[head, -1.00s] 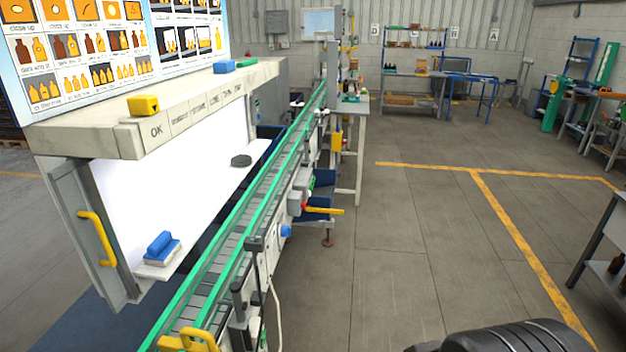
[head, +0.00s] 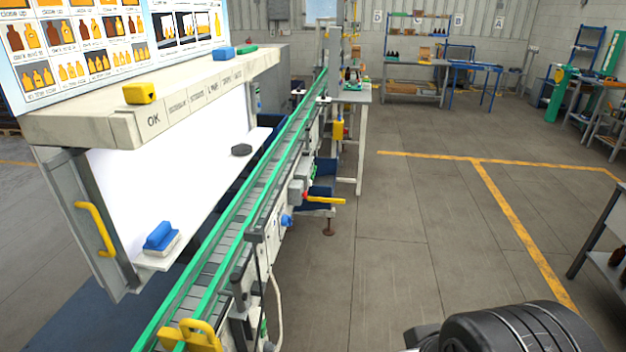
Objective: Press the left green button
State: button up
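A grey control box (head: 296,189) is mounted on the right side of the conveyor (head: 250,205). A small green spot (head: 313,171) and a red part (head: 306,197) show by it, and a blue knob (head: 286,220) sits lower down. They are too small for me to tell whether the green spot is a button, or which one is the left. My gripper is not in view. A black rounded part at the bottom right (head: 515,332) appears to be my own arm.
A workbench shelf (head: 190,108) with a yellow block (head: 139,93) stands left of the conveyor. A yellow handle (head: 190,336) is at the conveyor's near end. A yellow bar (head: 325,200) juts out rightward. The floor (head: 400,240) right of the conveyor is clear.

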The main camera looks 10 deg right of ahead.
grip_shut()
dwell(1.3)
